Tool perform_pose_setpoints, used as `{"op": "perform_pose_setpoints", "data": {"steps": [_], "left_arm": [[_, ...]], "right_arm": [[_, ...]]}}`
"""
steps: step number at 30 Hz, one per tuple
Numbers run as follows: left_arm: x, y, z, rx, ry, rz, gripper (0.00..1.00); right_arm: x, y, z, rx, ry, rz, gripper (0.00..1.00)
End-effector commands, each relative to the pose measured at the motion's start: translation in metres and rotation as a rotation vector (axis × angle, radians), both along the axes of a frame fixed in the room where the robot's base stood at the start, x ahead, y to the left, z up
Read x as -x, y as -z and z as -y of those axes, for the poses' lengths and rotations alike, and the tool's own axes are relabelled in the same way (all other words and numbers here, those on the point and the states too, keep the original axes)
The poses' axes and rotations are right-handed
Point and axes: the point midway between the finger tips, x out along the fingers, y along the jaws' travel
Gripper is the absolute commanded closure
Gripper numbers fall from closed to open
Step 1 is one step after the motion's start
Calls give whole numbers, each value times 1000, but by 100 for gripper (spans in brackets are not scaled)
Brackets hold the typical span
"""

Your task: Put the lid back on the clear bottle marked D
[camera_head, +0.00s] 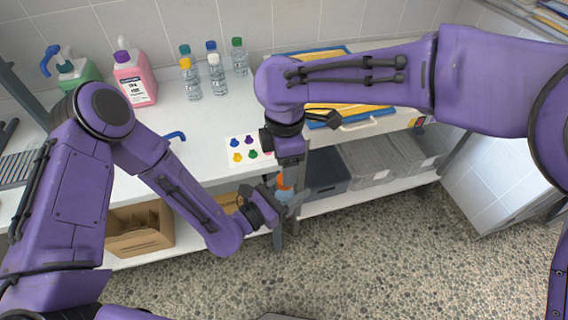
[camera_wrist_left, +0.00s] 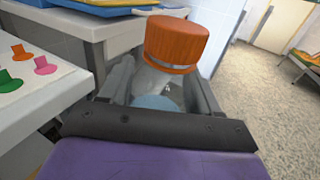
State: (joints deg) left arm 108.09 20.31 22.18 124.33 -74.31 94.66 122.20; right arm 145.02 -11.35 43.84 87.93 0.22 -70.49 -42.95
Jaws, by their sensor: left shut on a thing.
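My left gripper (camera_head: 284,205) is shut on a clear bottle with a pale blue label or content (camera_wrist_left: 155,102), held past the counter's front edge. An orange lid (camera_wrist_left: 177,43) sits at the top of this bottle's neck in the left wrist view; whether it is screwed down cannot be told. In the head view the orange lid (camera_head: 284,183) shows just below my right gripper (camera_head: 291,163), which points down over it. The right fingertips are too unclear to tell open or shut. No letter D can be read on the held bottle.
Several clear bottles with coloured lids (camera_head: 215,75) stand at the back of the counter (camera_head: 200,130). A card with coloured shapes (camera_head: 244,149) lies near its front edge. A pink jug (camera_head: 135,80) stands left. A cardboard box (camera_head: 138,228) sits on the lower shelf.

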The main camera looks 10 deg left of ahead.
Motion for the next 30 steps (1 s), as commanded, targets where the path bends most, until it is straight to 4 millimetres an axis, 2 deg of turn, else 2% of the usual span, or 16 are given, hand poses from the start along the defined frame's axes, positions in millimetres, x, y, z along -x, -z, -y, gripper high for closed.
{"op": "perform_pose_setpoints", "data": {"steps": [4,10,19,23,30], "left_arm": [[0,0,0,0,0,0,100],[0,0,0,0,0,0,100],[0,0,0,0,0,0,100],[0,0,0,0,0,0,100],[0,0,0,0,0,0,100]], "right_arm": [[0,-6,-1,-4,-64,-1,41],[0,-32,-1,-1,-378,-1,41],[0,-34,0,2,-414,-2,41],[0,-26,0,3,-412,-2,41],[0,14,0,3,-412,-5,41]]}}
